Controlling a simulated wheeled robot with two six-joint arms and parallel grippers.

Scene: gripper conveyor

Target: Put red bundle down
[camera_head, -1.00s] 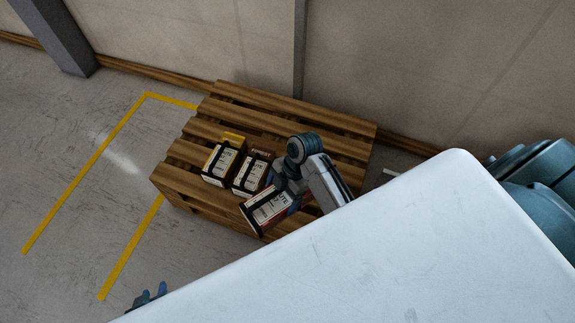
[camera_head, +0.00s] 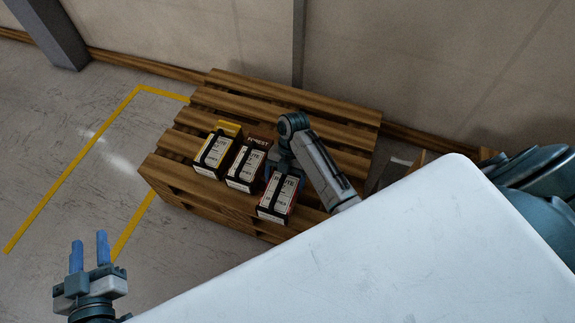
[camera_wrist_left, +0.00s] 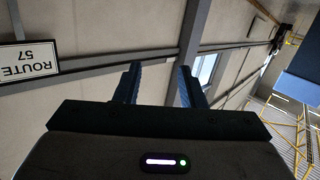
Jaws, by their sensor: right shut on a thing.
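The red bundle (camera_head: 279,195), with a white label, a dark strap and a red side, is at the front of the wooden pallet (camera_head: 180,143) in the head view. It looks upright and level with its neighbours; whether its underside touches the slats cannot be told. My right gripper (camera_head: 280,171) is shut on its back end, and the fingers are partly hidden. My left gripper (camera_head: 89,252) is open and empty at the lower left, away from the pallet. Its two spread fingers also show in the left wrist view (camera_wrist_left: 160,85).
A brown bundle (camera_head: 245,166) stands just left of the red one, and a yellow bundle (camera_head: 215,152) stands left of that. The pallet's back slats are bare. A white surface (camera_head: 390,250) fills the lower right. Yellow floor lines (camera_head: 75,165) run at the left.

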